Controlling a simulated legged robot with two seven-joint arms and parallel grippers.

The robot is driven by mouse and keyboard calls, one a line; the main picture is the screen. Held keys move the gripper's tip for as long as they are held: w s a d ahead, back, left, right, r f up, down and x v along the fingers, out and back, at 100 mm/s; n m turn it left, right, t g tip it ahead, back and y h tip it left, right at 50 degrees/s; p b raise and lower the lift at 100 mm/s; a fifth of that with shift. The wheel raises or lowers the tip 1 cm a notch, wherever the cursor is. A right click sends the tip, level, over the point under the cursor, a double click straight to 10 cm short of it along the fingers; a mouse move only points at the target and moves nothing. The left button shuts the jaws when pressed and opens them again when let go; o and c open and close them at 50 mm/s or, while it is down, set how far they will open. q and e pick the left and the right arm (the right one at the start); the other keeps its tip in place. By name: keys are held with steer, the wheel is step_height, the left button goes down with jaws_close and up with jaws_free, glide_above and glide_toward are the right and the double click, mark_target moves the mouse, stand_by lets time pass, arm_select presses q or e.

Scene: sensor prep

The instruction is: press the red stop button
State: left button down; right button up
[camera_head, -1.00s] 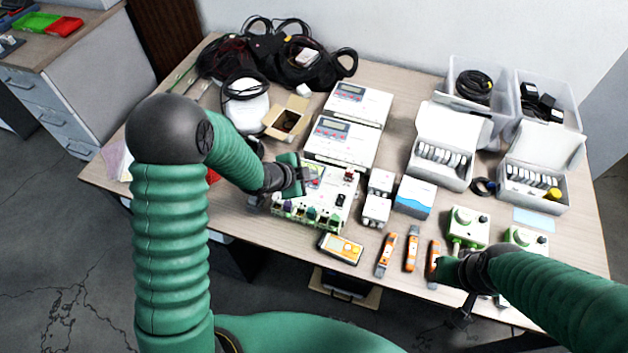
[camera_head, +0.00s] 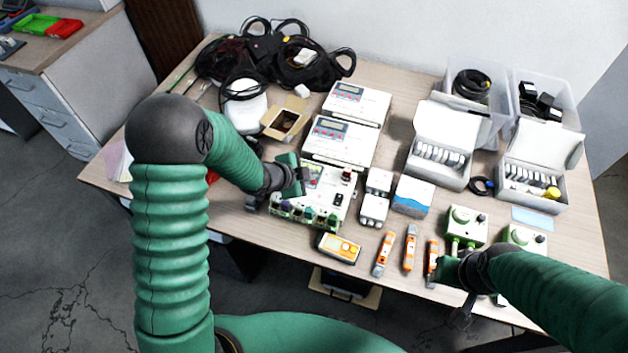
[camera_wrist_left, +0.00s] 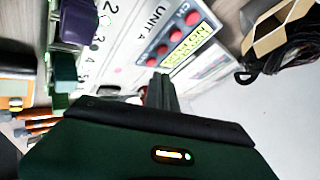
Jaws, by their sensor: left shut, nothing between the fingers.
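A white control unit (camera_head: 325,205) with a display and colored connectors lies near the table's front edge. A small red button-like part (camera_head: 347,175) shows at its back right corner; I cannot tell for sure that it is the stop button. My left gripper (camera_head: 302,182) is shut and empty over the unit's left part, left of that red part. In the left wrist view, its dark fingers (camera_wrist_left: 162,92) are together above the unit's face, near a lit display (camera_wrist_left: 188,45) and several red round buttons (camera_wrist_left: 163,49). Contact cannot be told. My right gripper (camera_head: 447,270) is by the orange tools; its jaws are unclear.
Two white boxed instruments (camera_head: 340,143) stand behind the unit. A yellow meter (camera_head: 339,248) and orange tools (camera_head: 410,248) lie in front and to the right. Green-and-white devices (camera_head: 466,226) stand near my right gripper. Black cables (camera_head: 270,60) and an open carton (camera_head: 285,122) are behind left.

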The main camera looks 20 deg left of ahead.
mark_target(311, 184)
arm_select(q)
steer(key=shift+f, duration=0.1)
steer(key=shift+a+f, duration=0.15)
steer(key=shift+f, duration=0.15)
steer(key=shift+f+b, duration=0.35)
steer(key=shift+b, duration=0.2)
stand_by(0.4)
steer(key=shift+r, duration=0.15)
steer(key=shift+r+p, duration=0.65)
steer(key=shift+p, duration=0.1)
step_height(311, 184, up, 5)
steer(key=p, duration=0.4)
steer(key=shift+p, duration=0.4)
